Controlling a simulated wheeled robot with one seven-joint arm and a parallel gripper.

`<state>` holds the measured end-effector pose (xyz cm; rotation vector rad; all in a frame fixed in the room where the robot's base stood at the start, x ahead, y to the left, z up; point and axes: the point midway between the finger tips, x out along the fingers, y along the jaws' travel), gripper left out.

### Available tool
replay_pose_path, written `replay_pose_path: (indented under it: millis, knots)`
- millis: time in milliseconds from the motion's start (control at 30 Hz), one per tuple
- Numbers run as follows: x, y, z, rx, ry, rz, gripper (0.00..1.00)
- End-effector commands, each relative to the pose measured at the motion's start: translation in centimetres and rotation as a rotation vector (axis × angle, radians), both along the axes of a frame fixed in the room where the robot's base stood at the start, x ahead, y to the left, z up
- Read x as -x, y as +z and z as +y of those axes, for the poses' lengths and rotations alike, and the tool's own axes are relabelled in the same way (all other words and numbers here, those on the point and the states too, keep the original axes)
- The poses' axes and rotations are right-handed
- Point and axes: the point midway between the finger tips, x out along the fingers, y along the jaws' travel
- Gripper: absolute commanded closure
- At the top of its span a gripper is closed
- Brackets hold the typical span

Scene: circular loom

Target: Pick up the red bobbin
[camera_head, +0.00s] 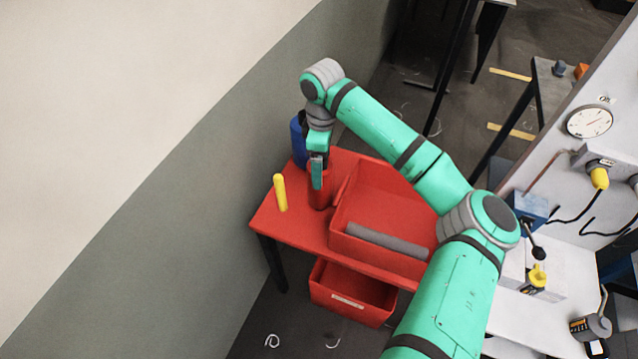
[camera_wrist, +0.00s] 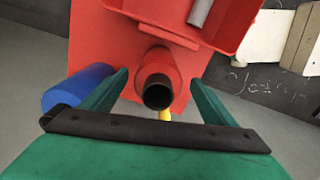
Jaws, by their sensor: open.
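The red bobbin (camera_head: 320,194) stands upright on the red table (camera_head: 275,225) near its left end. It is partly hidden by my gripper (camera_head: 317,172), which is just above and in front of it in the head view. In the wrist view the red bobbin (camera_wrist: 156,62) shows its dark hollow end towards me, between the two green fingers of my gripper (camera_wrist: 160,77). The fingers are apart, with a gap on each side of the bobbin. I cannot tell how far down the bobbin they reach.
A blue bobbin (camera_head: 298,142) stands close behind the red one. A slim yellow piece (camera_head: 280,193) stands to its left. A red bin (camera_head: 385,262) holding a grey roll (camera_head: 385,240) is close on the right. Another red bin (camera_head: 350,313) is below the table.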

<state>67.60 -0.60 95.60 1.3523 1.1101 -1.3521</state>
Motion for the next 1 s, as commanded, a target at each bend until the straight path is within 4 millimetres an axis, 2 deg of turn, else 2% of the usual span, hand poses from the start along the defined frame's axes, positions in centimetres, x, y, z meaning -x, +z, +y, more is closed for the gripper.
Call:
replay_pose_path:
  millis: [200, 300, 600, 900, 967, 1000]
  knots:
    - [-0.3, -3.1, 0.3, 0.001, 0.000, 0.002, 0.20]
    - [-0.3, -4.0, 0.3, 0.001, 0.000, 0.001, 0.20]
    - [-0.3, -4.4, 0.3, 0.000, 0.000, 0.000, 0.20]
    - [-0.3, -4.4, 0.3, 0.000, -0.001, 0.000, 0.92]
    - [-0.4, -4.4, 0.2, 0.000, -0.001, -0.001, 1.00]
    - [-0.4, -4.4, 0.2, 0.000, -0.001, -0.001, 1.00]
